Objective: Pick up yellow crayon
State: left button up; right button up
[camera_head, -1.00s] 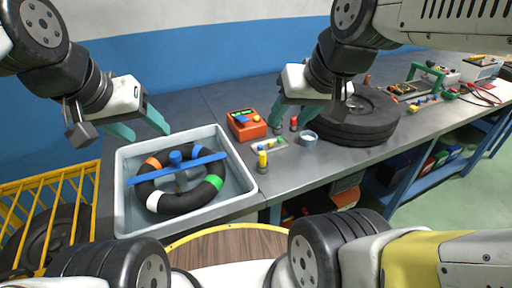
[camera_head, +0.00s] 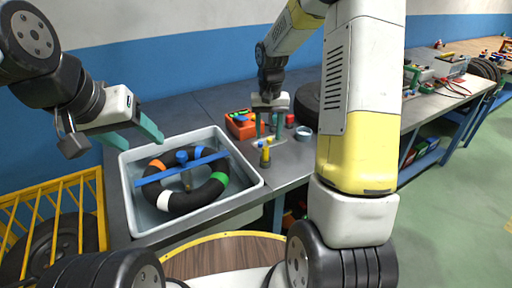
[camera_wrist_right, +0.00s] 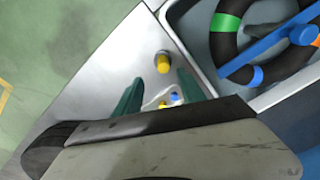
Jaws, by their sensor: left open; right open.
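The yellow crayon (camera_head: 264,158) looks like a short upright yellow cylinder near the table's front edge, just right of the grey bin. In the right wrist view a yellow cylinder (camera_wrist_right: 162,64) shows just beyond the fingertips, roughly in line with the gap between them. My right gripper (camera_head: 269,136) is open, pointing down, above and slightly behind the crayon; it also shows in the right wrist view (camera_wrist_right: 158,88). No contact is visible. My left gripper (camera_head: 138,140) is open and empty over the left back side of the bin.
The grey bin (camera_head: 130,205) holds a black ring with coloured bands and a blue bar. A small pale tray (camera_wrist_right: 160,100) with blue and yellow pieces lies under the right gripper. A red-orange box (camera_head: 238,128), a small round cup (camera_head: 304,133) and black discs (camera_head: 307,102) stand nearby.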

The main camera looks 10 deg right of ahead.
aim_at(266, 148)
jog(key=f, duration=0.8)
jog(key=shift+a+f, duration=0.35)
jog(key=shift+f, duration=0.05)
jog(key=shift+c, duration=0.5)
jog(key=shift+w, duration=0.1)
grip_shut()
